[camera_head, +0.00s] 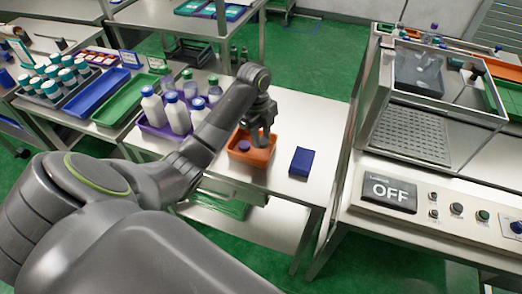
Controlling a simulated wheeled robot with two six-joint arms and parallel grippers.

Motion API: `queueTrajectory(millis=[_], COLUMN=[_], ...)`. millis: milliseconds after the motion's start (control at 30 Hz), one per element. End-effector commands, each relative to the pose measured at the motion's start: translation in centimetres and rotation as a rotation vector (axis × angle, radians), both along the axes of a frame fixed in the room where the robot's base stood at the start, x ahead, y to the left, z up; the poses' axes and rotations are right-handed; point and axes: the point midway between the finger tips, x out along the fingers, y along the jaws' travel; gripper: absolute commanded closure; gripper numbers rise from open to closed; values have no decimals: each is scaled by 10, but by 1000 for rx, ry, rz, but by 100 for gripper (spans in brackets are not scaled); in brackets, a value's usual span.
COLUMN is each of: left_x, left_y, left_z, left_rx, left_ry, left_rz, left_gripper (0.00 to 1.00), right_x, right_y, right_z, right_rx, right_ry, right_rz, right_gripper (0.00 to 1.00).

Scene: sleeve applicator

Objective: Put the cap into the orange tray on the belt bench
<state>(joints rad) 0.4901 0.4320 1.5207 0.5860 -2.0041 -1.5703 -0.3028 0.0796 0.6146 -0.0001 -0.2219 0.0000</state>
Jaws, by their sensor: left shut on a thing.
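The orange tray (240,158) sits on the white belt bench near its front middle. My left gripper (262,138) points down over the right part of this tray, with its fingertips at about the height of the tray's rim. It is shut on the cap, which its fingers hide from this side. A small round purple cap (244,146) shows inside the tray, to the left of the fingers and apart from them. My right gripper is out of view.
A dark blue box (301,162) lies right of the tray. White bottles (177,114) stand in a purple tray to the left. Blue (97,94) and green (127,104) trays lie farther left. A machine with an OFF panel (388,192) stands right, across a gap.

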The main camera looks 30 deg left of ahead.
Motion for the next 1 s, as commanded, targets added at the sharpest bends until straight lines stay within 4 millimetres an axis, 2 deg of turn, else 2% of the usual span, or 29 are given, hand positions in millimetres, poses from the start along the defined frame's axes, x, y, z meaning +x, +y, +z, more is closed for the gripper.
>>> queueTrajectory(millis=[133, 200, 400, 767, 800, 933, 1000], left_x=[0, 0, -1, -1, 0, 0, 0], left_y=[0, 0, 0, 0, 0, 0, 0], left_z=[-11, -20, -40, -45, -44, -44, -44], left_rx=[0, 0, 0, 0, 0, 0, 0], left_ry=[0, 1, 2, 2, 1, 1, 1], left_rz=[0, 0, 1, 1, 0, 0, 0], left_gripper=[89, 89, 89, 89, 63, 47, 47], right_x=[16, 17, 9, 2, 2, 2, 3], right_y=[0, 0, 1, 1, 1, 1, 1], right_z=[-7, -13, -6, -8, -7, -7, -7], right_rx=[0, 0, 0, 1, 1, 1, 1], right_ry=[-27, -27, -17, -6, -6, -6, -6], right_rz=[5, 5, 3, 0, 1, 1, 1], right_gripper=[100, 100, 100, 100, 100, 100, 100])
